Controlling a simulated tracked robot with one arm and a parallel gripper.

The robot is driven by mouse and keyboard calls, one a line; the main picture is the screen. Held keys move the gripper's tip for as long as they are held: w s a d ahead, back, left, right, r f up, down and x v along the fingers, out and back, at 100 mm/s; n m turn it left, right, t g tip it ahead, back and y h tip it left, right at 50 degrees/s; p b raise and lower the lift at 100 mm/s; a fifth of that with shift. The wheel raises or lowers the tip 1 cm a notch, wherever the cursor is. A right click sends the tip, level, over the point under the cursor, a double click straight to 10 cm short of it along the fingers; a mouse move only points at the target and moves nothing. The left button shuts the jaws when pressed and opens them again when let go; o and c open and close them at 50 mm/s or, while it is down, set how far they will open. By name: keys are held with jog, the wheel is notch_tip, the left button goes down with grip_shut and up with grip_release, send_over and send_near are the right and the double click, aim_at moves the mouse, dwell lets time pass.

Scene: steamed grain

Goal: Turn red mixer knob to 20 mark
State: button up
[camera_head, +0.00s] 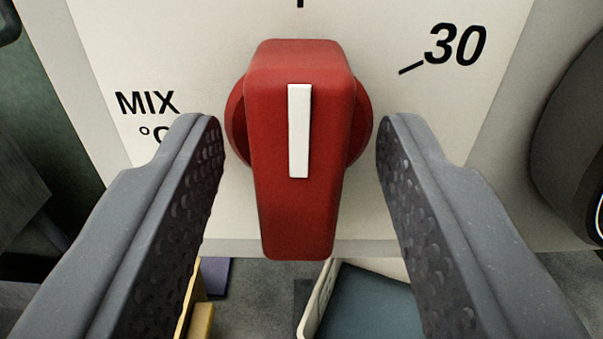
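The red mixer knob (265,160) sits on a pale panel (450,150) in the middle of the view. Its raised grip stands upright, and the white pointer line on it runs near vertical toward a black tick at the top edge. The "30" label and its tick are at the upper right; "MIX °C" is at the left. The 20 mark's number does not show. My gripper (298,150) is open, with one grey finger on each side of the knob. A gap shows between each finger and the knob's grip.
A dark rounded part with a pale rim (570,140) is at the right edge. Below the panel are a yellow object (202,318), a blue-grey surface with a pale edge (365,305) and grey floor. A dark green surface is at the left.

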jog(key=shift+s, duration=0.1)
jog(key=s+b, duration=0.1)
jog(key=s, duration=1.2)
jog(key=shift+s+a, duration=0.25)
jog(key=shift+s, duration=0.05)
jog(key=s+d+r+g+y, duration=0.15)
jog(key=d+r, duration=0.25)
jog(key=r, duration=1.1)
jog(key=d+r+y, duration=0.2)
jog(key=d+r, duration=0.2)
jog(key=r, duration=1)
jog(key=s+d+r+g+h+b, duration=0.1)
jog(key=s+d+r+h, duration=0.2)
jog(key=s+d+r, duration=1.3)
jog(key=s+r, duration=0.2)
jog(key=s, duration=0.2)
jog(key=shift+s+r, duration=0.15)
jog(key=shift+r, duration=0.25)
jog(key=shift+d, duration=0.1)
